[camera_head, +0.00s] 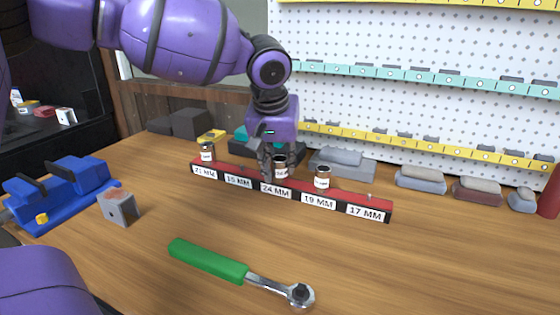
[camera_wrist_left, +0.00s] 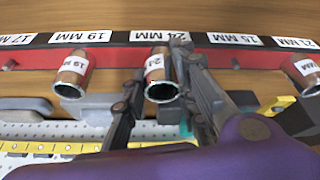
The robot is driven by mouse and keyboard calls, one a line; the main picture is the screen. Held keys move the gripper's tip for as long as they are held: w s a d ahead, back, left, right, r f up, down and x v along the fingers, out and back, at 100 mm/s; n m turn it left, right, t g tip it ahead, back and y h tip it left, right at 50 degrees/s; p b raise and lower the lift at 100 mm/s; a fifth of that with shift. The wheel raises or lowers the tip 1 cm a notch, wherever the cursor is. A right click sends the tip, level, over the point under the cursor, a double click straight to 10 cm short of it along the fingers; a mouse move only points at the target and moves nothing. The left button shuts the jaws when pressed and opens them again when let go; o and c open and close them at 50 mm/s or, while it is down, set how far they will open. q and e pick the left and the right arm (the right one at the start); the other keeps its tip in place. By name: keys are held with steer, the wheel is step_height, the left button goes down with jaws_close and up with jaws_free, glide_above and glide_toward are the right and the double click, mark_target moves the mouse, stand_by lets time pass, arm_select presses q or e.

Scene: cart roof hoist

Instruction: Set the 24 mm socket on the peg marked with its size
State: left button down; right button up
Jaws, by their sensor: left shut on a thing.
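The peg rail (camera_head: 330,200) is red and black with size labels 21, 15, 24, 19 and 17 MM. My left gripper (camera_head: 269,168) reaches down at the 24 MM label. It is shut on the 24 mm socket (camera_head: 281,168), a copper and steel cylinder with a white label. In the left wrist view the socket (camera_wrist_left: 157,82) stands between the fingers (camera_wrist_left: 160,95), upright over the 24 MM place. Its base is at the rail; whether it is fully down on the peg, I cannot tell. My right gripper is not in view.
A 19 mm socket (camera_head: 322,178) stands to the right, another socket (camera_head: 207,152) at 21 MM. The 17 MM peg (camera_head: 369,196) is bare. A green-handled ratchet (camera_head: 210,260) lies in front. A blue vise (camera_head: 65,195) and grey block (camera_head: 119,207) are left. A pegboard stands behind.

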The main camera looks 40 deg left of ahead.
arm_select(q)
steer(key=c, duration=1.3)
jaws_free()
steer(key=shift+r, duration=0.1)
steer(key=v, duration=1.2)
